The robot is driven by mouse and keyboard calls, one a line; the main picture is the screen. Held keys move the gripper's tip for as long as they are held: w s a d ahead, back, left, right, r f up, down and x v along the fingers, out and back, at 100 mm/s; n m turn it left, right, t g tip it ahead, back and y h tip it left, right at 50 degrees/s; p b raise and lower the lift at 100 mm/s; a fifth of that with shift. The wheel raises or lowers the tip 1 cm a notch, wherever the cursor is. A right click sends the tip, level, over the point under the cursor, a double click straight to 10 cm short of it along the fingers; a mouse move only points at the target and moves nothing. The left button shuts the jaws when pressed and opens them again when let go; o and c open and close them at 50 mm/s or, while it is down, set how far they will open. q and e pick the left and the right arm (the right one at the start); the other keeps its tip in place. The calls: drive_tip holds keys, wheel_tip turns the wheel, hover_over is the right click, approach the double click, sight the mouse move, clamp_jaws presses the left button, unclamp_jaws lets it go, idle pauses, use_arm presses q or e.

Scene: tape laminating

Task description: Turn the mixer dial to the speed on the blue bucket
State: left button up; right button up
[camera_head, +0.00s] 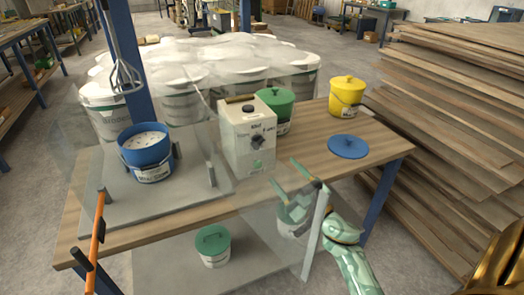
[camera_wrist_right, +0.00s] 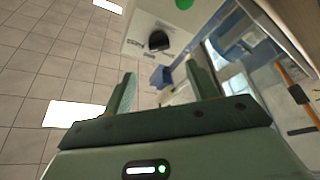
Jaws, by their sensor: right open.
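The mixer control box (camera_head: 249,150) is white and stands upright on the wooden table. Its black dial (camera_head: 258,140) is on the front face; it also shows in the right wrist view (camera_wrist_right: 158,41). The dial's setting is too small to read. The blue bucket (camera_head: 146,170) sits on a grey plate at the left, with a white label whose writing I cannot read. My right gripper (camera_head: 283,173) is open and empty, in front of and to the lower right of the box, apart from the dial. In the wrist view its fingers (camera_wrist_right: 160,75) frame nothing held. My left gripper is out of view.
A whisk (camera_head: 126,77) hangs on a blue post above the blue bucket. Green (camera_head: 271,112) and yellow (camera_head: 346,97) buckets and a blue lid (camera_head: 347,147) are on the table. An orange bar (camera_head: 98,230) rises at the left. Stacked planks (camera_head: 460,110) fill the right.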

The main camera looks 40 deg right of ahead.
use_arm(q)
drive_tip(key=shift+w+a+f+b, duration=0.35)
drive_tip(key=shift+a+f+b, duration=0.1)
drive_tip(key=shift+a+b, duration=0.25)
use_arm(e)
drive_tip(key=x, duration=0.9)
drive_tip(key=shift+w, duration=0.4)
drive_tip(key=shift+r, duration=0.15)
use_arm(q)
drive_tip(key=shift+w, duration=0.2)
use_arm(e)
drive_tip(key=c, duration=1)
